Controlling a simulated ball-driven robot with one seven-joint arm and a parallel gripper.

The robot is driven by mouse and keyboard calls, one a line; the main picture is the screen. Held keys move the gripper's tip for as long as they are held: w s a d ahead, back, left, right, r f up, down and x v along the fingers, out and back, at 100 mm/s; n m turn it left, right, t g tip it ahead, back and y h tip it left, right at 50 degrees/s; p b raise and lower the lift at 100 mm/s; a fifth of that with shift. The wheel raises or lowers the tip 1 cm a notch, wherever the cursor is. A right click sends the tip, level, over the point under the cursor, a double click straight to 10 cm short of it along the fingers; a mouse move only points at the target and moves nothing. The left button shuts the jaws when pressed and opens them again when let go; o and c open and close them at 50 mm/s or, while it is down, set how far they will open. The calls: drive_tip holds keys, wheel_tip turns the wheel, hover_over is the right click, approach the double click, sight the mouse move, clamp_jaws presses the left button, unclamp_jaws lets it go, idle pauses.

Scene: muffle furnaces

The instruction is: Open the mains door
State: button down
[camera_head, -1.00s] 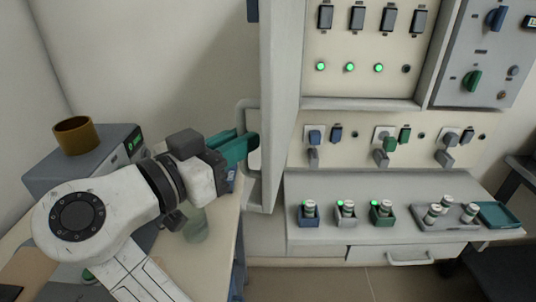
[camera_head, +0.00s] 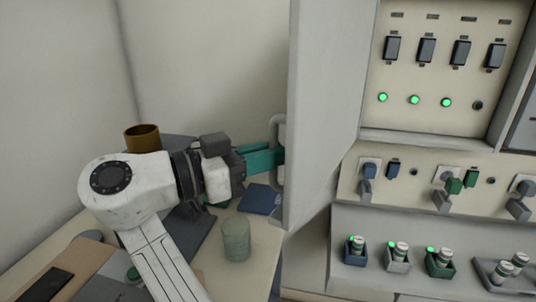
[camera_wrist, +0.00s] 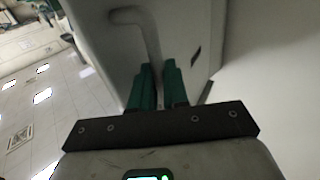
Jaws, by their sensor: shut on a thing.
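The mains door (camera_head: 322,110) is a tall pale-grey panel, standing swung out from the cabinet at its left side. Its bar handle (camera_head: 276,128) is on the door's left edge and also shows in the wrist view (camera_wrist: 150,38). My gripper (camera_head: 280,158), with teal fingers, reaches the handle from the left and is shut on it. In the wrist view the green fingers (camera_wrist: 157,80) close around the lower part of the handle. Inside the cabinet, a cream panel (camera_head: 430,104) with several dark switches and green lamps is exposed.
Below are sockets with plugs (camera_head: 369,172) and a shelf with small coloured holders (camera_head: 355,252). At left, a table holds a brown ring (camera_head: 142,138), a glass beaker (camera_head: 236,240) and a blue book (camera_head: 260,199). A plain wall stands behind the door.

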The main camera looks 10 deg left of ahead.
drive_tip(key=c, duration=1.1)
unclamp_jaws()
drive_tip(key=shift+w+d+f, duration=0.25)
drive_tip(key=shift+w+d, duration=0.15)
drive_tip(key=shift+d, duration=0.05)
drive_tip(key=shift+c, duration=0.2)
drive_tip(key=shift+s+a, duration=0.1)
drive_tip(key=shift+a, duration=0.05)
drive_tip(key=shift+r, duration=0.1)
drive_tip(key=b+v, duration=0.1)
drive_tip(key=v, duration=0.9)
drive_tip(key=shift+s+a, duration=0.2)
drive_tip(key=shift+a, duration=0.1)
